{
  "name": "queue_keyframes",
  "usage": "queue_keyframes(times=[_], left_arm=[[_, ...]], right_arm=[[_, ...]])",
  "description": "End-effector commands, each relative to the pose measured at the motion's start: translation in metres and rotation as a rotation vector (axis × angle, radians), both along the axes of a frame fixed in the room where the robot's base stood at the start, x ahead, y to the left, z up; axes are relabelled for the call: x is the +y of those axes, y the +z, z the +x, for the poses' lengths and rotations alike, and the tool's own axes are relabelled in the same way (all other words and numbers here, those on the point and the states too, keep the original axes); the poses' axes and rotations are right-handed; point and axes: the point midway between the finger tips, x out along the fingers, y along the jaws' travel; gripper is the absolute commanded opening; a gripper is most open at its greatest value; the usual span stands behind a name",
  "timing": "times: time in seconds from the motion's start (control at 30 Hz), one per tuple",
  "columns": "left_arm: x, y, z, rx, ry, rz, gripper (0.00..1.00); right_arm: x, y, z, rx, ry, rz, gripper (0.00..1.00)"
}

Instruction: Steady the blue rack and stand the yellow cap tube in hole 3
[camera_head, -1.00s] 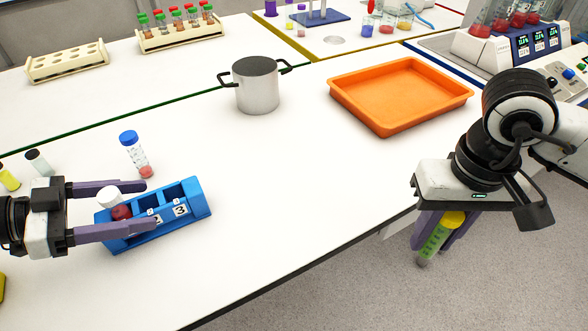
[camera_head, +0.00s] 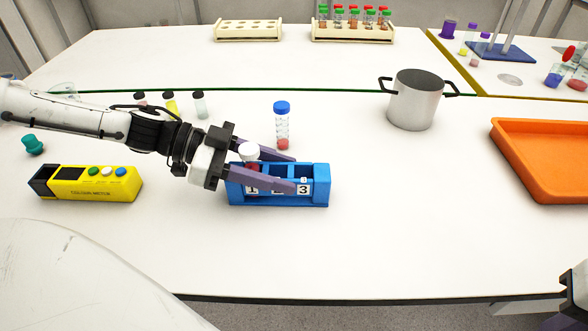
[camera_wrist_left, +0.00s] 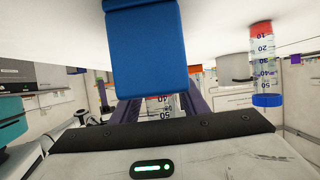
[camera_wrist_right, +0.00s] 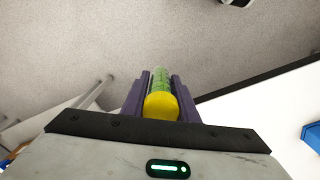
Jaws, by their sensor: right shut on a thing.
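The blue rack (camera_head: 320,186) stands on the white table, with labels 1, 2 and 3 on its front. A white cap tube (camera_head: 249,151) stands in hole 1; hole 3, at the right end, looks empty. My left gripper (camera_head: 294,172) is open around the rack, one finger behind it and one before its front; I cannot tell whether they touch it. The rack also fills the top of the left wrist view (camera_wrist_left: 145,50). My right gripper (camera_wrist_right: 158,88) is shut on the yellow cap tube (camera_wrist_right: 161,105), cap towards the camera, over the floor beyond the table edge.
A blue cap tube (camera_head: 282,125) stands just behind the rack. A yellow colour meter (camera_head: 90,184) and several small vials are to the left. A steel pot (camera_head: 412,102) and an orange tray (camera_head: 535,160) are to the right. The table before the rack is clear.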

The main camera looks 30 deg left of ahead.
Motion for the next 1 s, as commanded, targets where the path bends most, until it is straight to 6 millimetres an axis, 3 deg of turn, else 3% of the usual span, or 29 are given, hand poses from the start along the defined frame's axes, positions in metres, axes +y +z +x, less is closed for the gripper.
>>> queue_keyframes(times=[0.03, 0.13, 0.57, 1.0], left_arm=[[0.0, 0.0, 0.0, 0.0, 0.0, 0.0, 0.47], [0.0, 0.0, 0.0, 0.0, 0.0, 0.0, 0.62], [0.002, 0.002, -0.001, -0.002, -0.001, 0.001, 0.62], [0.027, 0.014, -0.015, -0.005, 0.002, 0.002, 0.62]], right_arm=[[0.0, 0.0, 0.0, 0.0, 0.0, 0.0, 0.0], [0.0, 0.0, 0.0, 0.0, 0.0, 0.0, 0.0], [0.0, 0.0, 0.0, 0.0, 0.0, 0.0, 0.0], [0.0, 0.0, 0.0, 0.0, 0.0, 0.0, 0.0]])
